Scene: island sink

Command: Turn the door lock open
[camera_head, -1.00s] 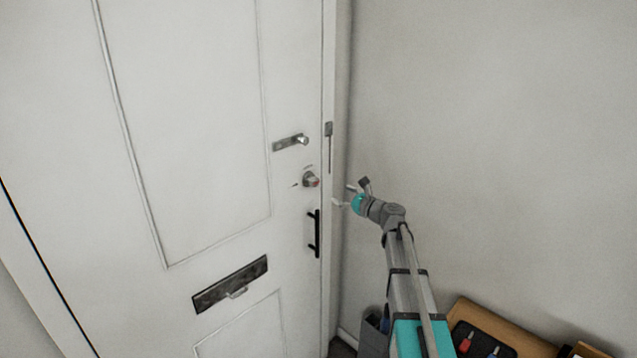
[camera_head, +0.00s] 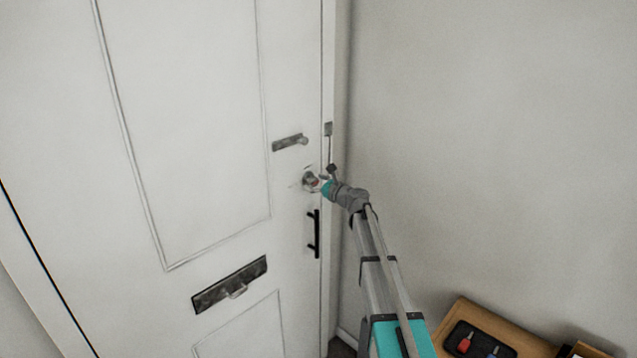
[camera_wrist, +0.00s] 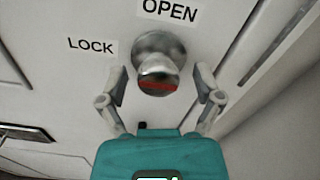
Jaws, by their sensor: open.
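The door lock (camera_wrist: 158,68) is a round metal knob with a red mark on its lower front. It sits on the white door (camera_head: 200,120). In the wrist view an OPEN label (camera_wrist: 170,11) is above it and a LOCK label (camera_wrist: 91,45) is to its upper left. My gripper (camera_wrist: 160,82) is open, with one finger on each side of the knob; small gaps seem to show, and contact cannot be told. In the head view my gripper (camera_head: 319,184) is right at the lock (camera_head: 310,179), covering part of it.
A metal latch (camera_head: 290,142) is above the lock and a black pull handle (camera_head: 313,234) below it. A mail slot (camera_head: 230,284) is lower left. A wooden table (camera_head: 490,325) with a dark tray stands at the lower right, beside the bare wall.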

